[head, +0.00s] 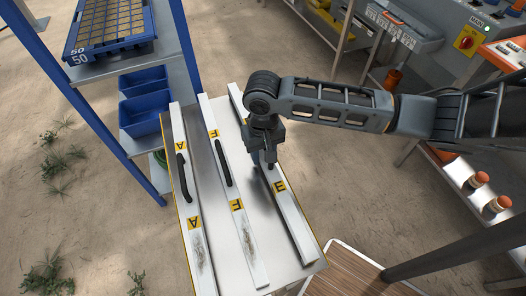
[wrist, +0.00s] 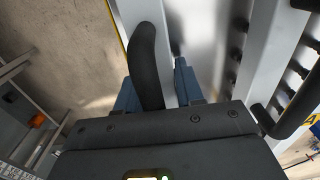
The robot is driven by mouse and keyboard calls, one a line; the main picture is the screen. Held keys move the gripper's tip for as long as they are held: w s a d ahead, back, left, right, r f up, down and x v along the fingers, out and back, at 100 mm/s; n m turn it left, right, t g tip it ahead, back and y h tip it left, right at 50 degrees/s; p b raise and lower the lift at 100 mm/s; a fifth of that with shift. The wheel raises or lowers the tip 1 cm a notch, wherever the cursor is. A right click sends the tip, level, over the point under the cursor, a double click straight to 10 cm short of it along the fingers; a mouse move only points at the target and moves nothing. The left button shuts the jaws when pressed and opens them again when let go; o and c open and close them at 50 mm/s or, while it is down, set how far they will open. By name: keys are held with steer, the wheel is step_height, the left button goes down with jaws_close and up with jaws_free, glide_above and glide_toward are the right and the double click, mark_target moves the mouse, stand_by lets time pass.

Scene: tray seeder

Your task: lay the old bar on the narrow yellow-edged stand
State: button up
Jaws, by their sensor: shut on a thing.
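The metal stand (head: 207,160) has yellow edges and carries pale bars side by side. In the wrist view my gripper (wrist: 155,88) is shut on a black curved handle (wrist: 147,62) on a pale bar (wrist: 128,12). The B bar lies along the stand's right side; I cannot tell whether it rests there or is just above. The bar marked A (head: 194,220) and the middle bar (head: 245,232) carry dark smudges. My gripper hides the B bar's handle in the head view.
A blue-framed rack (head: 172,95) with a seed tray (head: 110,28) and blue bins (head: 143,95) stands at left. A control box with a red switch (head: 467,41) is at upper right. The wrist view shows a neighbouring bar (wrist: 262,62) with several dark nozzles close at right.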

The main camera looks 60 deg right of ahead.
steer(key=shift+f, duration=0.15)
steer(key=o, duration=1.1)
step_height(320, 180, up, 8)
steer(key=shift+f, duration=0.1)
